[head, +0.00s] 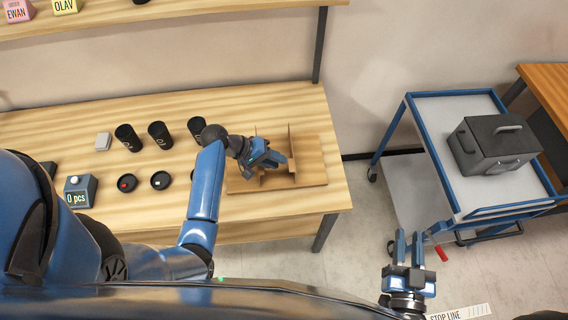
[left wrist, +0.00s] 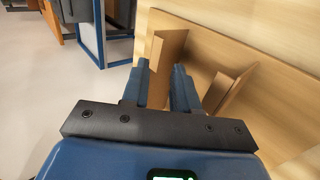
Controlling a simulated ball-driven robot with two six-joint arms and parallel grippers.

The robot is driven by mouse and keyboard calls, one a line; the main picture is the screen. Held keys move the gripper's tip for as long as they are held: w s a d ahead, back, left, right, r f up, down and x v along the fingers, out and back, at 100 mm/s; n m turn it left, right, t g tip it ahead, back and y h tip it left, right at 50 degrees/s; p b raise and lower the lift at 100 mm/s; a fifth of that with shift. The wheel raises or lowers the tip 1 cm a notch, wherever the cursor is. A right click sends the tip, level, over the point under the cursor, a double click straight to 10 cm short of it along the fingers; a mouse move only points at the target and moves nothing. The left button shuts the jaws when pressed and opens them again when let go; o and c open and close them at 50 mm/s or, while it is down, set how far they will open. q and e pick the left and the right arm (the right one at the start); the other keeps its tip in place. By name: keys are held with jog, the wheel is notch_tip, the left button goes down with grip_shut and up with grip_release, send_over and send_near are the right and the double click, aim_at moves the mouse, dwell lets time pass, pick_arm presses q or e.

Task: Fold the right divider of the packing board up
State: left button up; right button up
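The wooden packing board (head: 312,178) lies on the right end of the bench. Its right divider (head: 291,143) stands raised from the base, seen nearly edge-on; in the left wrist view the divider (left wrist: 168,48) is a raised panel just beyond the fingertips. The other divider (left wrist: 232,88) also stands raised, partly behind my arm in the head view. My left gripper (head: 274,160) is over the board beside the right divider. Its fingers (left wrist: 162,78) are apart; whether they touch the divider is unclear. My right gripper (head: 409,240) is open and empty over the floor.
Several black cups (head: 159,135) stand on the bench left of the board, with a counter box (head: 81,190) reading 0 pcs. A blue cart (head: 456,205) carrying a grey box (head: 494,144) stands right.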

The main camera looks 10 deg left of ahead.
pick_arm(q)
jog(key=shift+v, duration=2.65)
jog(key=shift+d+r, duration=0.1)
jog(key=shift+r, duration=0.05)
jog(key=shift+w, duration=0.1)
